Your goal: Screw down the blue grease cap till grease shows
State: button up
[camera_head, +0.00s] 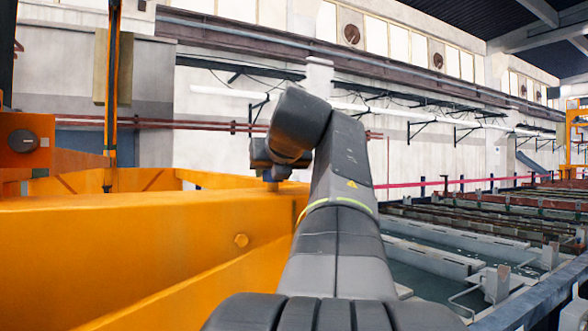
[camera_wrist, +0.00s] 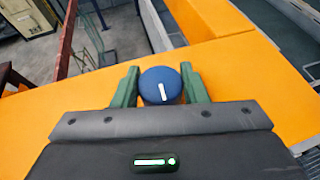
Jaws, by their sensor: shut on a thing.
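The blue grease cap (camera_wrist: 160,86) is round with a white line on its top. In the wrist view it sits between the two green fingers of my gripper (camera_wrist: 160,90), which is shut on it. The white line is tilted slightly from upright in the picture. Orange beam surface (camera_wrist: 250,90) lies below and around it. In the head view my gripper (camera_head: 270,172) is at the beam's top edge, and a small bit of blue (camera_head: 267,174) shows under it. No grease is visible; the cap's underside is hidden.
The large orange beam (camera_head: 130,240) fills the left. An orange upright (camera_head: 112,90) stands behind it. Tanks with racks (camera_head: 470,240) lie to the right behind a blue-grey rail (camera_head: 535,300). The air above the beam near my arm is clear.

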jog(key=o, duration=1)
jog(key=b+v, duration=0.1)
jog(key=v, duration=1.3)
jog(key=shift+f+b, duration=0.1)
jog(key=shift+b, duration=0.25)
jog(key=shift+w, duration=0.15)
jog(key=p+x, duration=0.1)
jog(key=x, duration=1.2)
jog(key=shift+w+a+f, duration=0.15)
jog(key=shift+w, duration=0.2)
jog(key=shift+p, duration=0.3)
